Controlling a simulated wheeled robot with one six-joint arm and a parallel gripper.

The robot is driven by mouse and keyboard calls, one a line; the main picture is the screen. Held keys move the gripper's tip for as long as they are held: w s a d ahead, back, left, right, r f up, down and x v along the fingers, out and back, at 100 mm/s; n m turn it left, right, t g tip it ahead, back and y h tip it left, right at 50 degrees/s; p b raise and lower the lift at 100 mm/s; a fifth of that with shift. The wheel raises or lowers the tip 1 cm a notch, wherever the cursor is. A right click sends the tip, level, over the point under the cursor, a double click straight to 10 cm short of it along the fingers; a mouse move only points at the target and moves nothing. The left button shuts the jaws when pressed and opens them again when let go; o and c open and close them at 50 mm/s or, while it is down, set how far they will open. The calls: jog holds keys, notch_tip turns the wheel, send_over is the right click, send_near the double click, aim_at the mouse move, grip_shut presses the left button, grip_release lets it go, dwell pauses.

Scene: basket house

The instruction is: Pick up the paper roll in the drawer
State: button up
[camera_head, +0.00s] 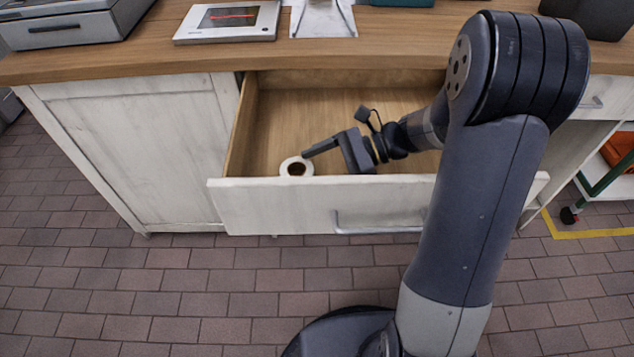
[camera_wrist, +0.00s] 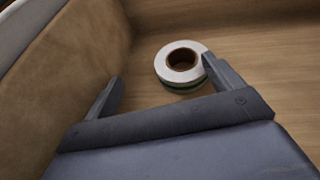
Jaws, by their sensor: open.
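The paper roll (camera_head: 308,168) is a white ring with a brown core, at the front left of the open drawer (camera_head: 270,210). In the wrist view the paper roll (camera_wrist: 163,68) stands on the drawer floor with its hole facing up, and a green band shows on its side. My gripper (camera_head: 312,158) is inside the drawer, open and empty. In the wrist view my gripper (camera_wrist: 155,82) has its fingers wide apart. The roll lies beyond the fingers, closer to the right fingertip, which overlaps its edge in the picture. I cannot tell whether they touch.
The drawer's front panel and left side wall stand close to my gripper. The rest of the drawer floor (camera_head: 300,115) looks bare. Above it is a wooden countertop (camera_head: 150,50) with a white device (camera_head: 228,20) and a grey case (camera_head: 60,25).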

jog(key=f, duration=0.1)
jog(key=s+a+f, duration=0.1)
jog(key=shift+f, duration=0.35)
jog(key=shift+c, duration=0.3)
jog(key=shift+s+a+f, duration=0.1)
jog(key=c, duration=1.4)
jog(key=shift+c, duration=0.2)
jog(key=r+p, duration=0.1)
jog(key=r, duration=0.2)
jog(key=r+p, duration=0.1)
jog(key=r, duration=0.3)
jog(key=r+p, duration=0.1)
jog(key=r, duration=0.2)
jog(key=shift+w+a+r, duration=0.15)
jog(key=shift+w+r, duration=0.1)
jog(key=shift+w, duration=0.15)
grip_shut()
jog(key=shift+c, duration=2.3)
grip_release()
jog(key=o, duration=1.7)
jog(key=shift+o, duration=0.2)
